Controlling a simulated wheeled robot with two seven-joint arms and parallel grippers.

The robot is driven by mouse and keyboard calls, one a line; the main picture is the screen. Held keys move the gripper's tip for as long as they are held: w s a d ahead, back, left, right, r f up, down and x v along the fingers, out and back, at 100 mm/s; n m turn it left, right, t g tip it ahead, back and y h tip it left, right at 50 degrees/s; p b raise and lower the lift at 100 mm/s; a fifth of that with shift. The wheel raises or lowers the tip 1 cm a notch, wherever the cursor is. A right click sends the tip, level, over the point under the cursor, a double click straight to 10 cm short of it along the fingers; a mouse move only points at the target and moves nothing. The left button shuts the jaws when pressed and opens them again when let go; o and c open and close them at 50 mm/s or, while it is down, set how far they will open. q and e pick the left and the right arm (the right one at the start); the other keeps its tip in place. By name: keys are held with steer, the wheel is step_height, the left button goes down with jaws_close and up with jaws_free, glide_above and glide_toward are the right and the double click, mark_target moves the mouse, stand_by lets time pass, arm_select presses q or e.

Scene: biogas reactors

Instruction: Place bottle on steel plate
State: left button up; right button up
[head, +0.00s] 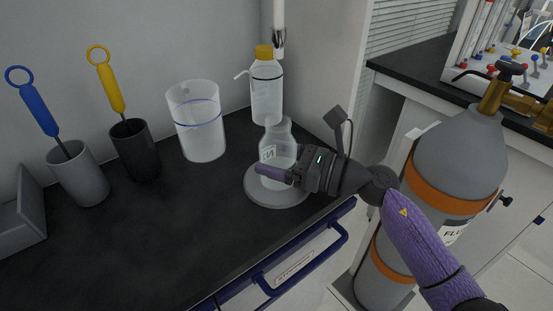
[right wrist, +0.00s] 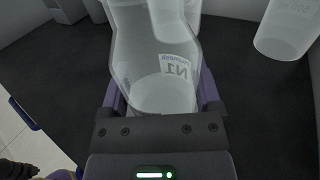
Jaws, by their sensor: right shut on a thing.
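A clear bottle (head: 278,138) with a white label stands upright over the round grey steel plate (head: 289,196) near the counter's front right edge. My right gripper (head: 272,172) comes in from the right and is shut around the bottle's lower body. In the right wrist view the bottle (right wrist: 150,55) shows between the two purple fingers, its label reading N1. The bottle's base appears within the plate's outline; the fingers partly hide it, and I cannot tell whether it touches the plate. My left gripper is not in view.
A yellow-capped wash bottle (head: 266,92) stands just behind the bottle. A clear beaker (head: 197,135) and two cups, grey (head: 78,178) and black (head: 134,155), with brushes stand left. A gas cylinder (head: 440,180) stands right of the counter.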

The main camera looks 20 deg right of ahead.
steer(key=shift+f, duration=0.2)
steer(key=o, duration=1.2)
steer(key=shift+r, duration=0.1)
steer(key=shift+r, duration=0.1)
steer(key=shift+s+d, duration=0.2)
steer(key=shift+d, duration=0.05)
steer(key=p+v, duration=0.1)
steer(key=v, duration=1)
steer(key=shift+s+d, duration=0.15)
